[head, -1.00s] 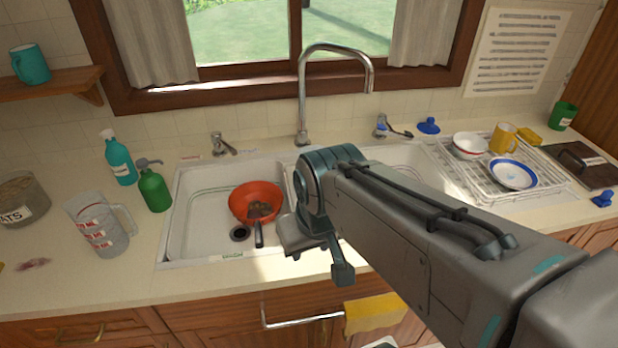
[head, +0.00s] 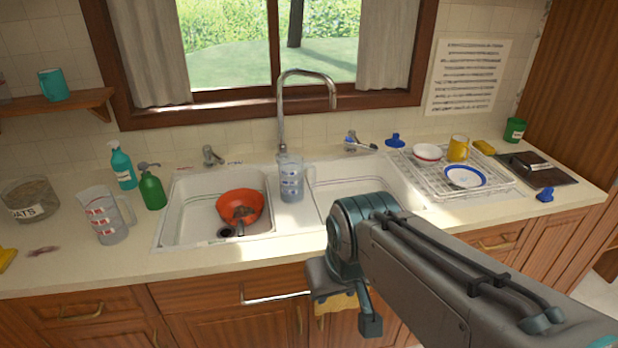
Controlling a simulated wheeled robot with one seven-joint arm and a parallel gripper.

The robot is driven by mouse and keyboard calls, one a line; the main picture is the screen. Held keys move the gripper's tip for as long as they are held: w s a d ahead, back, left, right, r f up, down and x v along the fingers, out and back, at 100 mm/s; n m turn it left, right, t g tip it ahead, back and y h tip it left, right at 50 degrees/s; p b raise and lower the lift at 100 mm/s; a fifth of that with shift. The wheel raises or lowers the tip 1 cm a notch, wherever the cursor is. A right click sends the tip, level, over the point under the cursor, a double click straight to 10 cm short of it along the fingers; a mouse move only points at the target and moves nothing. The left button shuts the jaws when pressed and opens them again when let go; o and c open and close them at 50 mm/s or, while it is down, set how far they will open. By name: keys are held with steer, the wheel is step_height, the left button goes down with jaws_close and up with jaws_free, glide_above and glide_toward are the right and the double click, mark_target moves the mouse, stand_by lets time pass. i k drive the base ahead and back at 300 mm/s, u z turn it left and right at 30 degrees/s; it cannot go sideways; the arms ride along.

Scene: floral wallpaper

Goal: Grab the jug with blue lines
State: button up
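The clear jug with blue lines (head: 291,182) stands upright by the divider between the two sink basins, below the tap. A similar clear jug with red markings (head: 104,216) stands on the counter left of the sink. My gripper (head: 346,302) is in front of the counter's front edge, lower and to the right of the blue-lined jug, and apart from it. The arm's wrist hides part of the gripper, so its opening is unclear. I see nothing held in it.
A red-orange bowl (head: 240,207) sits in the left basin. The tap (head: 282,120) arches above the blue-lined jug. A green soap bottle (head: 152,190) stands left of the sink. A white dish rack (head: 440,180) with dishes is at the right. A yellow cloth (head: 337,303) hangs in front.

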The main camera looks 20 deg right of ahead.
mark_target(291, 166)
steer(key=z, duration=0.15)
steer(key=i, duration=1)
